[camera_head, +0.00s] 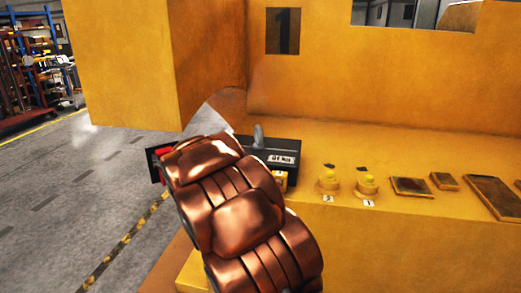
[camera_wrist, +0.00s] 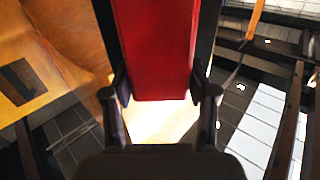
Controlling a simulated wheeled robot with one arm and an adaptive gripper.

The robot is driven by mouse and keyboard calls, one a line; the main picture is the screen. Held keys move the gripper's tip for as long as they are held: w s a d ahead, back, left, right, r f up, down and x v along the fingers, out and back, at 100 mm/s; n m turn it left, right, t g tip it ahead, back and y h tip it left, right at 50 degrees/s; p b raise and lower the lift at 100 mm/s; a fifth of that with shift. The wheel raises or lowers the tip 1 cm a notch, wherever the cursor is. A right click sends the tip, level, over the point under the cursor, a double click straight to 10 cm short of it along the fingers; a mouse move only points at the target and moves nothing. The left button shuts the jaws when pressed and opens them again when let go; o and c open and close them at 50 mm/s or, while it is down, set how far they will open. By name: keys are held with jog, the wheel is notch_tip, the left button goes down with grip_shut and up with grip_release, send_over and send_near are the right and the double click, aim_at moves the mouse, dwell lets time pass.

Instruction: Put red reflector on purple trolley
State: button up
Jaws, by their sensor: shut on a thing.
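The red reflector (camera_wrist: 155,50) is a flat red panel in the upper middle of the wrist view. My gripper (camera_wrist: 163,90) is shut on it, with one dark finger at each side edge. In the head view my copper-coloured arm hides the gripper and most of what it holds. A small red patch (camera_head: 160,174) shows just left of the arm, beside a dark part; I cannot tell for sure that it is the reflector. No purple trolley is in view.
An orange-yellow machine body (camera_head: 400,85) fills the right and centre. Its ledge carries two yellow knobs (camera_head: 328,180) (camera_head: 367,184), several flat plates (camera_head: 412,187) and a black labelled box (camera_head: 280,158). Open grey floor (camera_head: 75,185) lies left; a loaded rack (camera_head: 35,75) stands behind.

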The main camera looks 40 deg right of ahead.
jog(key=s+d+r+m+h, duration=0.1)
jog(key=s+d, duration=0.3)
jog(key=d, duration=0.3)
jog(key=s+d+r+m+g+h, duration=0.15)
jog(key=s+d, duration=0.25)
jog(key=d, duration=0.4)
jog(key=s+d+t+h, duration=0.1)
jog(key=s+d+h, duration=0.1)
jog(key=s+d, duration=0.35)
jog(key=s+d+r+m+g+h, duration=0.2)
jog(key=s+d+r+h, duration=0.1)
jog(key=s+d, duration=1.05)
jog(key=w+d+f+p, duration=0.2)
jog(key=w+d, duration=0.1)
jog(key=w, duration=0.5)
jog(key=w+d+f+p, duration=0.2)
jog(key=w+d+p, duration=0.1)
jog(key=w, duration=0.4)
jog(key=shift+w+f, duration=0.3)
jog(key=shift+w, duration=0.05)
jog(key=shift+d+f, duration=0.1)
jog(key=shift+f, duration=0.1)
jog(key=o, duration=1.3)
